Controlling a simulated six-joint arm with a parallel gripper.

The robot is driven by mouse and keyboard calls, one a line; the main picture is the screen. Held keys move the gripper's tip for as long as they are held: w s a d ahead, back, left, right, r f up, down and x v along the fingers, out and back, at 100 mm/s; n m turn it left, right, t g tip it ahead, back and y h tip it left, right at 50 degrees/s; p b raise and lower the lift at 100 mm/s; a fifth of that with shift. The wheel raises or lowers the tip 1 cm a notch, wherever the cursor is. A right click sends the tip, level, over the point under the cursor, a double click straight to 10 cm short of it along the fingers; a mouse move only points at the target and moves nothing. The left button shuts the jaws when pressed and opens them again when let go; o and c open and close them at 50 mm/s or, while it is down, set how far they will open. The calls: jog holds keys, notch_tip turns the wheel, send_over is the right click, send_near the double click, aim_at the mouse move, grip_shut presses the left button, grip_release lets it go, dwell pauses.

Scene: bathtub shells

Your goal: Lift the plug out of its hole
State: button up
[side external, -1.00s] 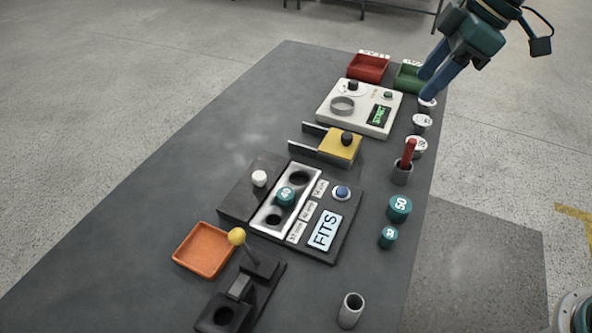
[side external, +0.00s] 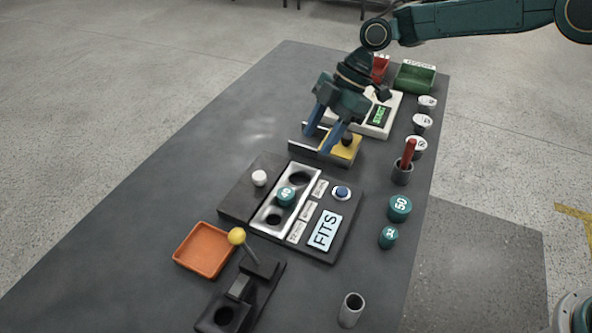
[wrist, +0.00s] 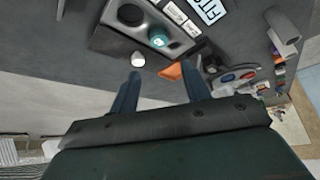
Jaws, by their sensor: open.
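The teal plug (side external: 286,196) marked 40 sits upright in the middle hole of the silver plate (side external: 268,219). It also shows in the wrist view (wrist: 158,40). The plate's other two holes (side external: 299,178) are empty. My gripper (side external: 317,143) is open and empty, with its two blue fingers apart, above the yellow block and the dark rails. It is behind the plate and clear of the plug. In the wrist view my fingers (wrist: 160,70) point towards the plate, and the plug lies beyond their tips.
A white knob (side external: 259,178) stands left of the plate; a blue button (side external: 342,192) and a "FITS" display (side external: 325,230) are at right. A yellow-knobbed lever (side external: 237,237) and orange tray (side external: 204,250) are in front. Loose teal plugs (side external: 400,208) stand right.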

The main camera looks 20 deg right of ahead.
jog(key=shift+a+f, duration=0.25)
jog(key=shift+f, duration=0.15)
send_near(286, 193)
jog(key=shift+x, duration=1.7)
jog(key=shift+f, duration=0.15)
jog(key=shift+x, duration=2.45)
jog(key=c, duration=0.8)
jog(key=shift+c, duration=0.2)
notch_tip(286, 193, up, 20)
